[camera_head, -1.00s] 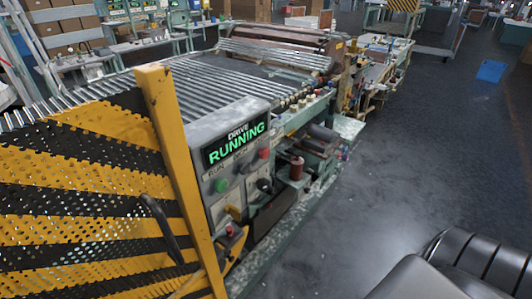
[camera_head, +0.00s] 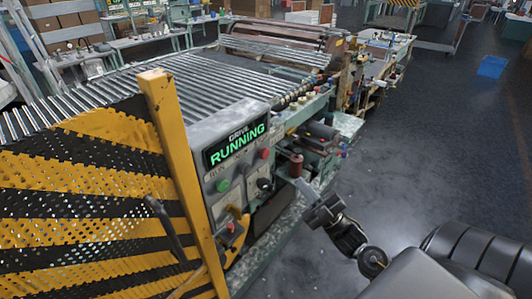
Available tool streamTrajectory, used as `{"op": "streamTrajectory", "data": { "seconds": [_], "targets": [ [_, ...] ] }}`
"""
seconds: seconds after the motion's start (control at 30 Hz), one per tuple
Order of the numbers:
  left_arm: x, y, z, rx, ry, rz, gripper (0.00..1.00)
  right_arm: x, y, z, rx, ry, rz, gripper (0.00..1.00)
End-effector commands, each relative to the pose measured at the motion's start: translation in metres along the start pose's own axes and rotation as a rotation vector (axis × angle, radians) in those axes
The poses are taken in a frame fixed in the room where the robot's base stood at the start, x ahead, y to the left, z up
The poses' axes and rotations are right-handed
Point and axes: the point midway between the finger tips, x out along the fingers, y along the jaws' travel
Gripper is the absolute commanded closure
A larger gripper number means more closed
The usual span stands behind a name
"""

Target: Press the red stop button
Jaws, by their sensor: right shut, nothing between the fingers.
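The red stop button (camera_head: 264,154) sits at the right end of the grey control panel (camera_head: 205,128), below the green-lit display reading "DRIVE RUNNING" (camera_head: 238,145). A green button (camera_head: 222,185) is at the panel's left under a "RUN" label. My right gripper (camera_head: 302,186) is shut and empty. In the picture it is to the right of and below the stop button, clearly apart from it, in front of the machine's side. My left gripper is not in view.
A yellow post (camera_head: 180,165) and a black-and-yellow perforated guard (camera_head: 85,205) stand left of the panel. A black knob (camera_head: 264,184) and a second red button (camera_head: 230,228) are lower down. A dark red cylinder (camera_head: 296,165) is near my gripper. Open floor lies right.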

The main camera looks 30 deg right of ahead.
Motion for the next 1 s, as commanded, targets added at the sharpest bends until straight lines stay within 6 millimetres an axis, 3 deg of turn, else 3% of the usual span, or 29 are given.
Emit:
{"op": "streamTrajectory", "data": {
  "seconds": [0.1, 0.3, 0.77, 1.0],
  "targets": [
    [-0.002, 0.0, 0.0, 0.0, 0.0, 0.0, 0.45, 0.013, 0.021, -0.033, -0.04, 0.107, 0.03, 1.0],
    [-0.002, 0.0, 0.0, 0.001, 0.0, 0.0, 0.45, 0.02, 0.035, -0.056, -0.068, 0.181, 0.052, 1.0],
    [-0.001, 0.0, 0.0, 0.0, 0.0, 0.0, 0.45, 0.024, 0.033, -0.054, -0.069, 0.184, 0.054, 1.0],
    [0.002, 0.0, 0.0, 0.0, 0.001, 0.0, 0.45, 0.046, 0.021, -0.044, -0.068, 0.185, 0.055, 1.0]
  ]
}}
